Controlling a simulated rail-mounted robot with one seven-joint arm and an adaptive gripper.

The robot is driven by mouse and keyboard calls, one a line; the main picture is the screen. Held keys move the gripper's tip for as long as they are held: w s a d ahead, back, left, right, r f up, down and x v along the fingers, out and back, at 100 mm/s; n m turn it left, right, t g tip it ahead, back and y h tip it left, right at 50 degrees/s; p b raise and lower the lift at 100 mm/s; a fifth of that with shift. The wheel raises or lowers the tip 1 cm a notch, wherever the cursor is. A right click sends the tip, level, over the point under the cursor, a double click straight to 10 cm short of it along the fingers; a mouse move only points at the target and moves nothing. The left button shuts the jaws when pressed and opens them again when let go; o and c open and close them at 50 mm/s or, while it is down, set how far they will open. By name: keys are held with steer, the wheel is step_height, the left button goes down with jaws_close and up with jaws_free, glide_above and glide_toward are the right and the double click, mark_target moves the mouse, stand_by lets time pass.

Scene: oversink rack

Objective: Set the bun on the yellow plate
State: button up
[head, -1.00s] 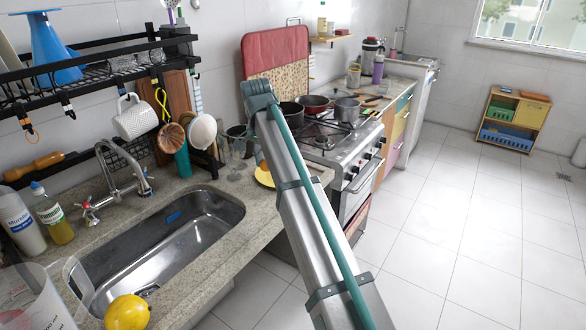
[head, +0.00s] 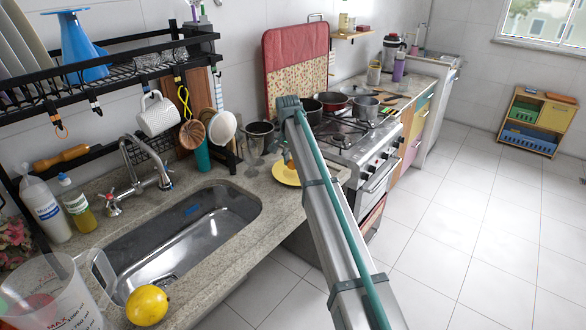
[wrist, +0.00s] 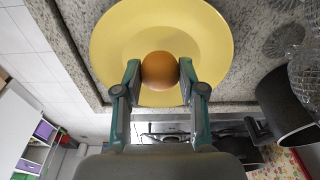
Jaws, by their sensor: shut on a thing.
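The bun (wrist: 160,70) is round and brown-orange in the wrist view. My gripper (wrist: 159,74) is shut on it, with one teal finger on each side. The yellow plate (wrist: 115,45) lies behind the bun in that view, and the bun appears over its inner part. I cannot tell whether the bun touches the plate. In the head view the plate (head: 285,174) shows on the counter beyond the sink, partly covered by my arm.
Glasses (head: 253,150) and a dark pot (wrist: 283,103) stand close to the plate. The sink (head: 185,235) is to its left, with a lemon (head: 147,305) at the near edge. The stove (head: 350,145) is beyond, and a black rack (head: 130,65) hangs above.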

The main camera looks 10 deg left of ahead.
mark_target(293, 176)
steer(key=shift+w+f, duration=0.25)
steer(key=shift+w+f+p, duration=0.1)
steer(key=shift+f+p, duration=0.2)
steer(key=shift+f, duration=1.45)
steer(key=shift+f, duration=0.15)
steer(key=o, duration=0.8)
steer(key=shift+o, duration=0.2)
steer(key=r, duration=0.4)
steer(key=s+r+b, duration=0.1)
steer(key=r, duration=0.7)
steer(key=shift+s+a+r+b, duration=0.15)
steer(key=shift+a+b, duration=0.15)
steer(key=shift+b, duration=0.1)
